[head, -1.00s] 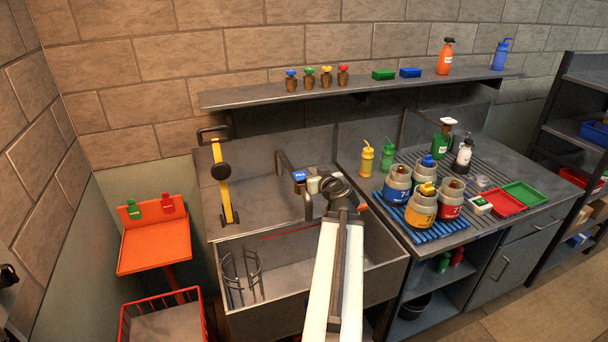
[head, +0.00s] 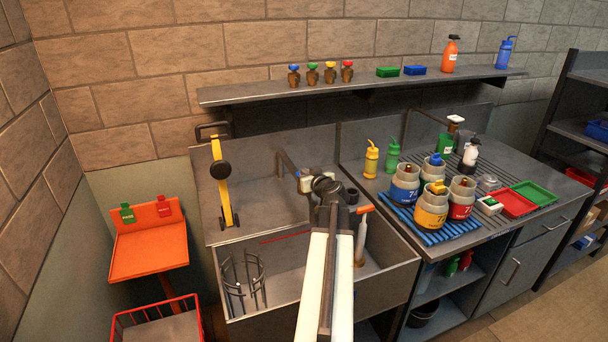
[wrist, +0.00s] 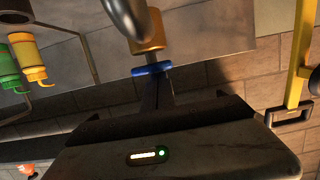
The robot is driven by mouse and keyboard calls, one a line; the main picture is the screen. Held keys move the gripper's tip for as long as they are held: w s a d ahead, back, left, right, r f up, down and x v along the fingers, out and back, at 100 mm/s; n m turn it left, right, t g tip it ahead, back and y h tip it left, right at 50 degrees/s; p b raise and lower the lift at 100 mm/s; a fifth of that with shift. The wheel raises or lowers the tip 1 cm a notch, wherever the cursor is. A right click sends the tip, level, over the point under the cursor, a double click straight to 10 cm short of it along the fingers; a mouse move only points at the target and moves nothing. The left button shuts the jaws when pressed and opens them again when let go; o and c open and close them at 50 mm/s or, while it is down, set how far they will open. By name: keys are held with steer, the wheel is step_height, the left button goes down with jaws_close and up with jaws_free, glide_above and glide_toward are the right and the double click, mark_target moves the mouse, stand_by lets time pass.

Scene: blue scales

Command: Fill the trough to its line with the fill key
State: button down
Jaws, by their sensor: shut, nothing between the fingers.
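The trough (head: 388,281) is a grey sink with a red line (head: 287,236) on its inner back wall; I cannot make out a water level. A blue cross handle on a brass-coloured body (wrist: 150,46) shows in the wrist view, beside the metal spout (wrist: 125,22); this may be the fill key. In the head view my gripper (head: 327,188) is over the trough's back edge.
An orange-handled rod (head: 361,238) stands in the trough at right, a wire rack (head: 243,280) at left. A yellow lever (head: 221,180) rises behind. Several labelled canisters (head: 432,208) stand on the right counter. A shelf (head: 360,86) runs above.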

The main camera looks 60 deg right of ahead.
steer(key=shift+s, duration=0.2)
step_height(320, 180, down, 3)
steer(key=b, duration=0.3)
steer(key=shift+r, duration=0.2)
steer(key=shift+s+a+r, duration=0.2)
steer(key=shift+a, duration=0.1)
stand_by(6.8)
